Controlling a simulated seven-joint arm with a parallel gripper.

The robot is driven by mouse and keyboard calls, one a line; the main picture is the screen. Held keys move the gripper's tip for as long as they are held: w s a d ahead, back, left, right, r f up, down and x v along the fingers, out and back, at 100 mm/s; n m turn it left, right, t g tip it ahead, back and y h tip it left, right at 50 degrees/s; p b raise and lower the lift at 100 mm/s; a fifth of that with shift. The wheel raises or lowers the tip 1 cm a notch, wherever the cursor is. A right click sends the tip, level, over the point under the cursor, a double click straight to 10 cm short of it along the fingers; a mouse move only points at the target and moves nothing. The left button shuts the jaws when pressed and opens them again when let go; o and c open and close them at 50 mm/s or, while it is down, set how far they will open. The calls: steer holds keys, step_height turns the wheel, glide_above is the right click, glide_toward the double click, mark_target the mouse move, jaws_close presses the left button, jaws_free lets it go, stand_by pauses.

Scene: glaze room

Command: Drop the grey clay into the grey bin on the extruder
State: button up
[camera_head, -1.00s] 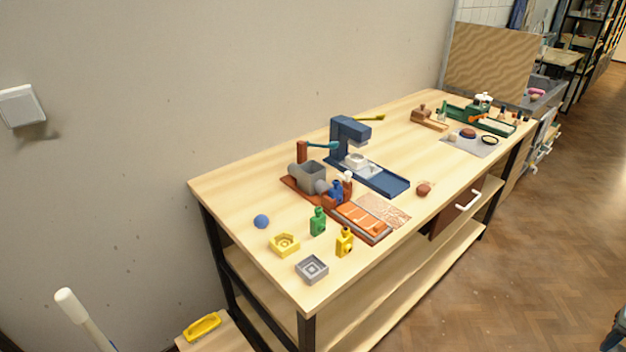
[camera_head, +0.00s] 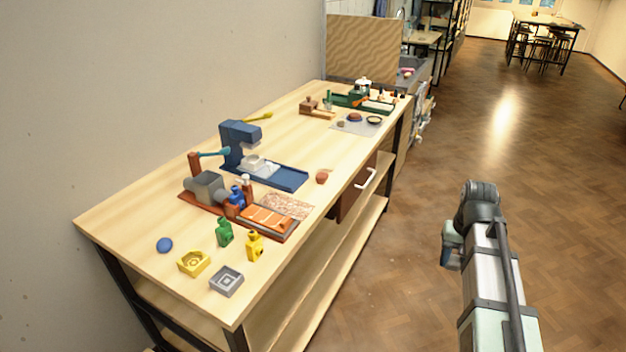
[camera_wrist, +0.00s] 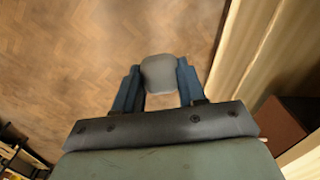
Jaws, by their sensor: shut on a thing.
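My gripper (camera_wrist: 159,80) is shut on the grey clay (camera_wrist: 159,72), a rounded grey lump between its two blue fingers in the wrist view. It is over the wooden floor, off the front of the table. In the head view my arm is at the right, and the fingers and the clay cannot be made out there. The extruder (camera_head: 188,198) stands on the near half of the table, with a reddish base, an upright post and a teal lever.
Near the extruder are a blue lump (camera_head: 165,245), a yellow mould (camera_head: 194,263), a grey mould (camera_head: 227,281), a green bottle (camera_head: 224,233) and a yellow bottle (camera_head: 255,246). A blue press (camera_head: 238,143) stands behind it. A reddish-brown lump (camera_head: 322,177) lies near the table's front edge.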

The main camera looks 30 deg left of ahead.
steer(key=s+a+r+n, duration=0.2)
steer(key=s+a+r, duration=0.35)
steer(key=a, duration=1.55)
steer(key=s+a+r+n, duration=0.35)
steer(key=a+r, duration=0.25)
steer(key=a, duration=1.5)
steer(key=s+a+r+n, duration=0.2)
steer(key=s+a+r, duration=0.35)
steer(key=a, duration=1.65)
steer(key=w+a+r+m, duration=0.4)
steer(key=a+m, duration=0.2)
steer(key=m, duration=0.4)
steer(key=shift+a, duration=0.15)
steer(key=shift+f, duration=2.85)
steer(key=o, duration=1.2)
steer(key=shift+c, duration=0.2)
